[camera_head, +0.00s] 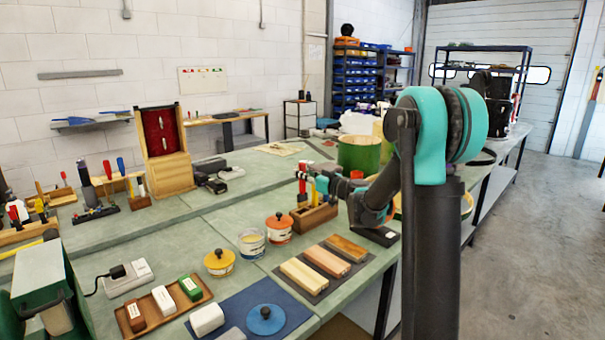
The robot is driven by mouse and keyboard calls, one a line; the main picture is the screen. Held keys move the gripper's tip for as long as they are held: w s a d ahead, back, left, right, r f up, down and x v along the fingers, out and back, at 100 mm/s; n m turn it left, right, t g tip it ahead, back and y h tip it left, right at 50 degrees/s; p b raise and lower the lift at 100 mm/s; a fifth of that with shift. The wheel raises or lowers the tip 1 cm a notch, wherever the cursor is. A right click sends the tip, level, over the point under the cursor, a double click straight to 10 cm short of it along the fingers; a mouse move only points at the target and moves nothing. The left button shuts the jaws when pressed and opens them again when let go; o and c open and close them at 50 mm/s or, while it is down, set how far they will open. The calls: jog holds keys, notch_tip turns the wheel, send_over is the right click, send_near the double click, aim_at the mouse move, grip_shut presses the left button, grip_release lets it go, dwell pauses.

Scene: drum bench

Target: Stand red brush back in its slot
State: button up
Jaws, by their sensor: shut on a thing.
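A small wooden slotted block (316,219) stands on the green bench, right of the middle. Upright coloured pieces show just above it. One is the red brush (302,184), at the left of the group, and a teal-blue piece (322,184) is beside it. My gripper (308,182) is at the block, reaching in from the right, and is shut on the red brush. The fingers are small and partly mixed with the coloured pieces. I cannot tell whether the brush's lower end is in a slot or above it.
Wooden bars (325,261) lie on a dark mat in front. A green drum (359,153) stands behind. My arm hides part of the right side.

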aim_at(304, 195)
jog(key=shift+f, duration=4.3)
jog(key=o, duration=0.9)
jog(key=shift+c, duration=0.2)
